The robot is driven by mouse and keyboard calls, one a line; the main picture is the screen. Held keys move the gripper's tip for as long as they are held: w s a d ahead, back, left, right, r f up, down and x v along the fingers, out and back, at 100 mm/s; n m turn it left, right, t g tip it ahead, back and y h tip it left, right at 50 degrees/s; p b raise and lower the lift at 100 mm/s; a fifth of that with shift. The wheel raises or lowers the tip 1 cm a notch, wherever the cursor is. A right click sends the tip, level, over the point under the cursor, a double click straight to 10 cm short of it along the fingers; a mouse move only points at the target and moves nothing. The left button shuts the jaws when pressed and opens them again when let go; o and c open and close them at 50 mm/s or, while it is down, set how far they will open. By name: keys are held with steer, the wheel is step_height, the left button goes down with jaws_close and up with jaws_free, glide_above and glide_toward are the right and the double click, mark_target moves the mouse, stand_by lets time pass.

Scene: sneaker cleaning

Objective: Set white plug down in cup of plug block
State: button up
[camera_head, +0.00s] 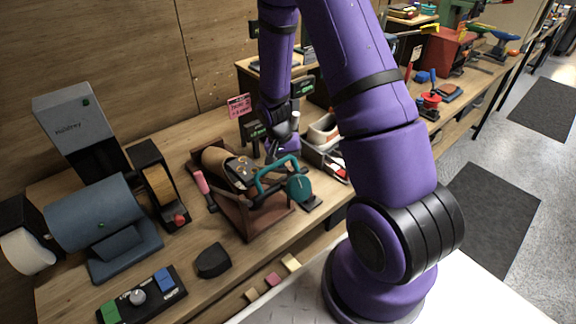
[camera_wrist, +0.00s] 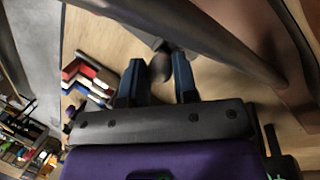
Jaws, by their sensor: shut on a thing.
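My gripper (camera_wrist: 159,72) points down over the bench behind the teal-handled tool; in the head view its purple wrist (camera_head: 283,147) hides most of what is below it. In the wrist view its two dark blue fingers stand apart with a small rounded piece (camera_wrist: 161,66) between them. This piece looks grey in the shade; I take it to be the white plug, held by the fingers. I cannot make out the plug block or its cup for certain in either view. A dark bar crosses close above the fingertips in the wrist view.
A brown wooden rack (camera_head: 253,217) holds a tan roll and a teal-handled tool (camera_head: 299,187) close to my gripper. A grey tray (camera_head: 326,162) with red and white pieces lies to its right. A blue-grey grinder (camera_head: 100,215) stands left.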

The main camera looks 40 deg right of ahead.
steer(key=shift+f, duration=1.05)
stand_by(0.5)
steer(key=shift+r, duration=0.25)
steer(key=shift+r, duration=0.55)
stand_by(1.4)
steer(key=shift+f, duration=1.05)
steer(key=o, duration=0.9)
steer(key=shift+o, duration=0.2)
steer(key=v, duration=1)
steer(key=shift+r, duration=0.45)
